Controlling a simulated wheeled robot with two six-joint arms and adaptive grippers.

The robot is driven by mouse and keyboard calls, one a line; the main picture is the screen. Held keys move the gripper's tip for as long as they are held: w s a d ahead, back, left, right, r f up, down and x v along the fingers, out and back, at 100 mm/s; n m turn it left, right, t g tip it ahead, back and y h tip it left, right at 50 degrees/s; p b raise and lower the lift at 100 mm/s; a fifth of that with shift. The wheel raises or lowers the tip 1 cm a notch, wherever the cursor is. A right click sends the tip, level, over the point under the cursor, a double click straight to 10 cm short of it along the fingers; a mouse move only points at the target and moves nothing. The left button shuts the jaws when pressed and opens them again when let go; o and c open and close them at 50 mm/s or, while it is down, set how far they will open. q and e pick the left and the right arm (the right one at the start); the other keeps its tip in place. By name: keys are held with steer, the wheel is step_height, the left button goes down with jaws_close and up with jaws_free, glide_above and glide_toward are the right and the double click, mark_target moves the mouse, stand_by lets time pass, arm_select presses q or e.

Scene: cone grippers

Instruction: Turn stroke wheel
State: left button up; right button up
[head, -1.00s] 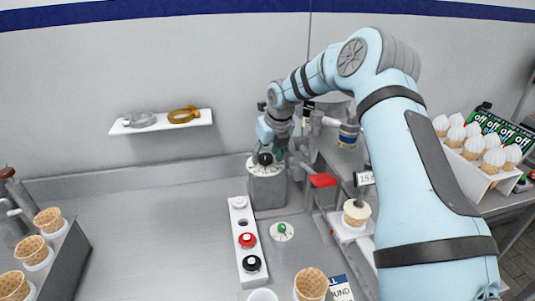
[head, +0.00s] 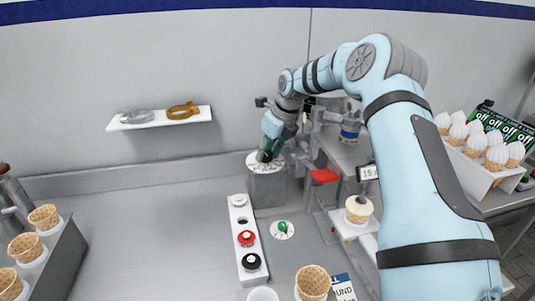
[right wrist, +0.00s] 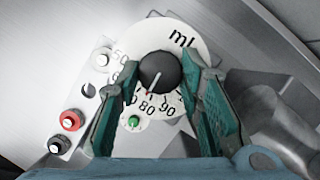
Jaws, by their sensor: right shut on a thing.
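The pointer faces the numbers near 80. In the head view the dial (head: 252,163) tops a grey block (head: 268,188), and my gripper hides most of the knob. My right gripper (head: 268,154) reaches down onto it from above. In the right wrist view its two green fingers (right wrist: 162,80) stand on either side of the knob, shut on it. My left gripper is not in view.
A white strip (head: 240,218) holds red (head: 246,238) and black (head: 251,262) buttons. Beside it is a green knob (head: 283,227) on a round plate. A red lever (head: 324,176) and a filled cone (head: 358,209) stand right of the block.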

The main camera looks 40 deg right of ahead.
steer(key=shift+d+n+y, duration=0.1)
steer(key=shift+n+y, duration=0.3)
steer(key=shift+n, duration=0.6)
steer(key=o, duration=1.2)
steer(key=shift+c, duration=0.2)
steer(key=v, duration=1.2)
steer(key=shift+w, duration=0.15)
steer(key=shift+c, duration=0.3)
